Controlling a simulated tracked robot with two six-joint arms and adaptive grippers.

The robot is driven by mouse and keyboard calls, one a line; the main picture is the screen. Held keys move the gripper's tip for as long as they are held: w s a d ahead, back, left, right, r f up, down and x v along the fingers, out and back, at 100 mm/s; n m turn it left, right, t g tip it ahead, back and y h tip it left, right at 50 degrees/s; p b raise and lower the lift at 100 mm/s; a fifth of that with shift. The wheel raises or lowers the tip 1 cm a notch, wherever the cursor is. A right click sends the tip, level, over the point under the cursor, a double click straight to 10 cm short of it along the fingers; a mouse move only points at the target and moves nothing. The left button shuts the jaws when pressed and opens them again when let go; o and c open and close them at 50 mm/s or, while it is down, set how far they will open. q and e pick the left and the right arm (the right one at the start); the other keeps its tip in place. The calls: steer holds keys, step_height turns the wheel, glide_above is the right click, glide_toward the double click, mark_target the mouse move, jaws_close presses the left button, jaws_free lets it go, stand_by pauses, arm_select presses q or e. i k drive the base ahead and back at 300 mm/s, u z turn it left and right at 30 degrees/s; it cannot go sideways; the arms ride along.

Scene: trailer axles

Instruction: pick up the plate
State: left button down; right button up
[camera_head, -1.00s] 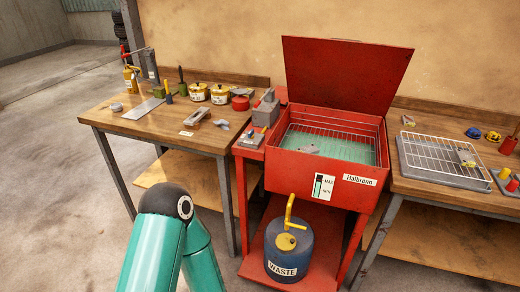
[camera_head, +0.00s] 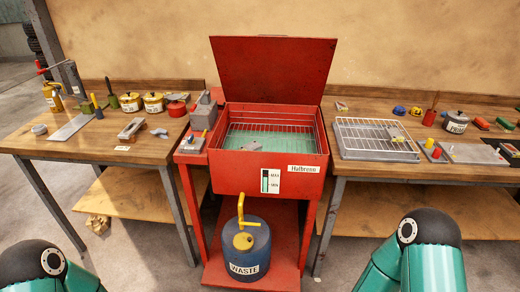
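Several flat pieces could be the plate, and I cannot tell which is meant. A flat grey sheet (camera_head: 72,127) lies on the left bench. Only upper links of my two arms show, at the bottom left and bottom right. Neither gripper is in view, so whether they are open or shut is hidden.
The basin's red lid (camera_head: 272,72) stands open. A blue WASTE can (camera_head: 243,250) stands on the lower shelf. The left bench (camera_head: 95,146) carries yellow pots and tools. The right bench (camera_head: 350,168) carries the wire rack (camera_head: 360,128), a grey pot (camera_head: 455,122) and small parts.

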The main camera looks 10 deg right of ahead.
mark_target(252, 145)
steer(key=u, duration=0.35)
steer(key=i, duration=1.05)
steer(key=z, duration=0.35)
